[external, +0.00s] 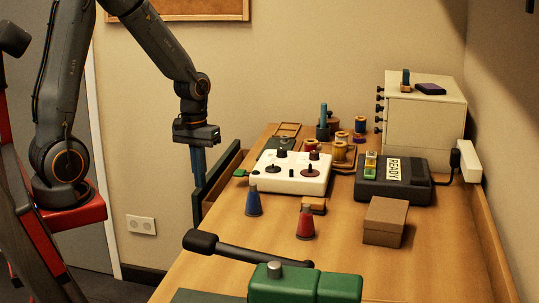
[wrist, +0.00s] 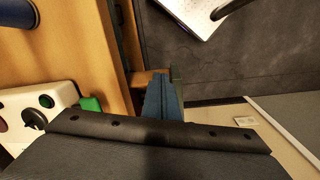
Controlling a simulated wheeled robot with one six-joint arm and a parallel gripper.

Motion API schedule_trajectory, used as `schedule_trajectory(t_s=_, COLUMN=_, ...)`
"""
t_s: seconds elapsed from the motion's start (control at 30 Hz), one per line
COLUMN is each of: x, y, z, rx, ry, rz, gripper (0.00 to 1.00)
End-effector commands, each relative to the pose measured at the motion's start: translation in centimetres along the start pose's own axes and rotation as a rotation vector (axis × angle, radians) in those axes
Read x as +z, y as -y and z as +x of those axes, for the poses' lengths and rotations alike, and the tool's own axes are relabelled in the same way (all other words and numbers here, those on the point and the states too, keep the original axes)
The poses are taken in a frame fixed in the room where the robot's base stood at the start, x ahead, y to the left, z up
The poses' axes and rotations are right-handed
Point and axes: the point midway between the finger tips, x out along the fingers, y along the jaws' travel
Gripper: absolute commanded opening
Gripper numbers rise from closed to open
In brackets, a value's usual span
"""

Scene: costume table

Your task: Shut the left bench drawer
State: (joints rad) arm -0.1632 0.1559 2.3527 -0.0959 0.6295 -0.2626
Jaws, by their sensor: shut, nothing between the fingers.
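The left bench drawer (external: 218,178) stands open at the left side of the wooden bench, its dark green front pulled out from the bench edge. My gripper (external: 199,182) is shut and empty, pointing down, with its blue fingers close beside the drawer front. In the wrist view the blue fingers (wrist: 162,92) hide much of the drawer; a green edge of the drawer front (wrist: 177,75) shows just right of them. I cannot tell whether the fingers touch the front.
On the bench (external: 350,262) stand a white control box (external: 290,184), a blue cone (external: 253,202), a red cone (external: 305,223), a brown box (external: 385,220) and a black READY device (external: 394,192). A cream drawer cabinet (external: 425,115) is at the back. The floor left of the drawer looks free.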

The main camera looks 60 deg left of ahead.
Motion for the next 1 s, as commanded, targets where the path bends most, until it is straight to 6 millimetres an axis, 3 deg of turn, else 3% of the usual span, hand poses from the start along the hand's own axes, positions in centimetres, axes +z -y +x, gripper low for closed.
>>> schedule_trajectory(t_s=0.03, x=-3.4, y=1.1, z=0.0, rx=0.020, ry=0.009, rz=-0.173, gripper=0.00)
schedule_trajectory(t_s=0.1, x=-7.7, y=2.7, z=-0.1, rx=0.052, ry=0.023, rz=-0.412, gripper=0.00)
schedule_trajectory(t_s=0.17, x=-11.2, y=4.4, z=0.0, rx=0.081, ry=0.038, rz=-0.614, gripper=0.00)
schedule_trajectory(t_s=0.3, x=-18.9, y=9.9, z=0.2, rx=0.159, ry=0.082, rz=-1.073, gripper=0.00)
schedule_trajectory(t_s=0.4, x=-23.3, y=14.4, z=0.5, rx=0.216, ry=0.120, rz=-1.361, gripper=0.00)
schedule_trajectory(t_s=0.5, x=-26.3, y=18.5, z=0.7, rx=0.265, ry=0.156, rz=-1.587, gripper=0.00)
schedule_trajectory(t_s=0.6, x=-28.1, y=21.4, z=0.8, rx=0.302, ry=0.184, rz=-1.736, gripper=0.00)
schedule_trajectory(t_s=0.7, x=-29.0, y=22.8, z=0.9, rx=0.322, ry=0.201, rz=-1.811, gripper=0.00)
schedule_trajectory(t_s=0.87, x=-29.3, y=22.9, z=1.8, rx=0.326, ry=0.209, rz=-1.834, gripper=0.00)
schedule_trajectory(t_s=1.0, x=-29.5, y=22.1, z=3.8, rx=0.324, ry=0.209, rz=-1.832, gripper=0.00)
